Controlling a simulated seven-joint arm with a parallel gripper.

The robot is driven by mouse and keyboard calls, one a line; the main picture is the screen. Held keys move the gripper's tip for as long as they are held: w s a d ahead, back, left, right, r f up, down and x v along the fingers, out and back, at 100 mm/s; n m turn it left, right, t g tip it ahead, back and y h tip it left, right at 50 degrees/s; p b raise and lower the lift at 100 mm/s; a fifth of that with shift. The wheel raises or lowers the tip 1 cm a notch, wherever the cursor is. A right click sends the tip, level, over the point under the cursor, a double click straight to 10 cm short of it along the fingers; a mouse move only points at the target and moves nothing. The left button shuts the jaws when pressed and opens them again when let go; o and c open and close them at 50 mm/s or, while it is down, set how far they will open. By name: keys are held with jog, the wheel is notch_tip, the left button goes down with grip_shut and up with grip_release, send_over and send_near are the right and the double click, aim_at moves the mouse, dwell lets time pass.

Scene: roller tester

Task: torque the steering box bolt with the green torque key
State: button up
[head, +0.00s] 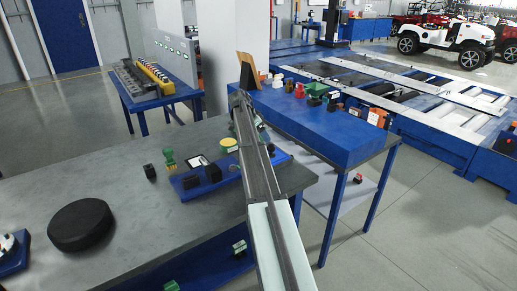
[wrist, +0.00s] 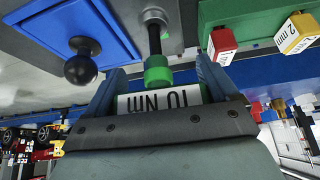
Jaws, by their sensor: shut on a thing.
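In the wrist view my gripper (wrist: 160,78) is shut on the green torque key (wrist: 158,72), its two blue-grey fingers on either side of a white label reading 10 NM. The key's green collar and dark shaft (wrist: 155,38) point away from me. In the head view my arm hides most of the gripper and the key.
In the head view a black disc (head: 80,223) and a green stamp (head: 168,158) stand on the grey bench (head: 130,195).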

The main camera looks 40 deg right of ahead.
jog(key=shift+r, duration=1.15)
jog(key=shift+r, duration=1.95)
jog(key=shift+n+t, duration=0.6)
jog(key=shift+n, duration=0.3)
jog(key=n, duration=0.1)
jog(key=n+t, duration=0.2)
jog(key=n, duration=0.1)
jog(key=shift+w+y, duration=0.25)
jog(key=shift+y, duration=0.05)
jog(key=shift+n, duration=0.3)
